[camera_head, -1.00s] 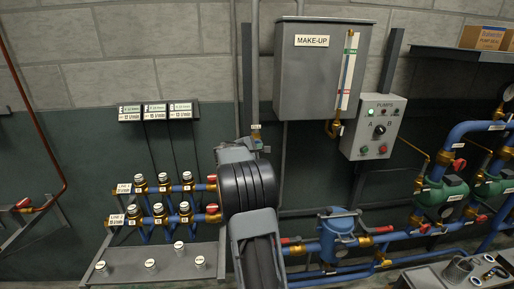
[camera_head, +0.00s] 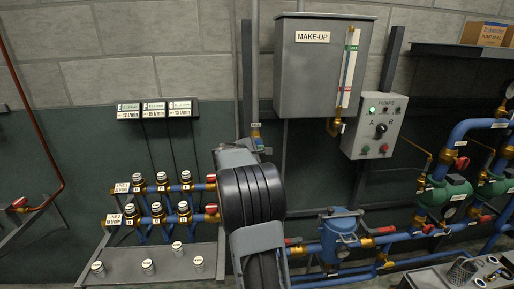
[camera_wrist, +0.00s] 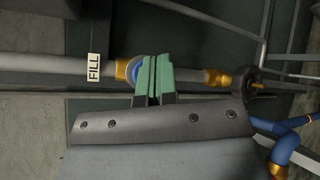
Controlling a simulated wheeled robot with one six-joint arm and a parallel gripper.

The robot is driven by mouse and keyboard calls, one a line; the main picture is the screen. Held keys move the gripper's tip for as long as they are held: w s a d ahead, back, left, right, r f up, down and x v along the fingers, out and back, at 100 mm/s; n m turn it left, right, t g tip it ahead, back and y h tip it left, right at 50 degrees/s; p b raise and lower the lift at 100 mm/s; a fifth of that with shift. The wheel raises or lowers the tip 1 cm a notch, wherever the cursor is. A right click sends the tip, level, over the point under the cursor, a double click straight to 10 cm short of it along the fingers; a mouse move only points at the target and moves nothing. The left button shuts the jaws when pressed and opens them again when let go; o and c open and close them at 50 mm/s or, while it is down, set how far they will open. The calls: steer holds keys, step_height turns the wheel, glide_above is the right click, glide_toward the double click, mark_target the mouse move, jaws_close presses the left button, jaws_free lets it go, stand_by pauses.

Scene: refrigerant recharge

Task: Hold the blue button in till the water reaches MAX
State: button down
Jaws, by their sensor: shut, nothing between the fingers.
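The blue button (camera_wrist: 128,73) shows in the wrist view as a rounded blue part on a brass fitting, beside the FILL label (camera_wrist: 94,66). It is partly hidden behind my gripper (camera_wrist: 153,75), whose green fingertips are closed together with nothing between them. The tips overlap the button's right side; I cannot tell whether they touch it or press it in. In the head view the FILL label (camera_head: 255,125) is on the vertical pipe, just above my arm. The grey MAKE-UP tank (camera_head: 316,70) has a sight tube (camera_head: 347,68) with coloured markings; the water level is too small to read.
A pump control box (camera_head: 374,126) hangs right of the tank. Valve manifolds (camera_head: 160,205) are at lower left and a blue strainer (camera_head: 338,236) at lower right. In the wrist view, a brass fitting (camera_wrist: 217,78) and a dark handwheel (camera_wrist: 240,88) lie right of my fingers.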

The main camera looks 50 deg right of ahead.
steer(key=shift+s+a+b, duration=0.95)
steer(key=shift+s+a, duration=0.3)
steer(key=shift+s, duration=0.25)
steer(key=s+a+f+m+g+y, duration=0.2)
steer(key=s+a+f+m+y, duration=0.4)
steer(key=a+f, duration=0.4)
steer(key=s+a+t+y, duration=0.2)
steer(key=s+a+y, duration=0.2)
steer(key=a, duration=1)
steer(key=s+a+f+m+t+y, duration=0.1)
steer(key=s+a+y, duration=0.4)
steer(key=a, duration=0.9)
steer(key=shift+a+f+t, duration=0.15)
steer(key=shift+a+t, duration=0.1)
steer(key=shift+t, duration=0.45)
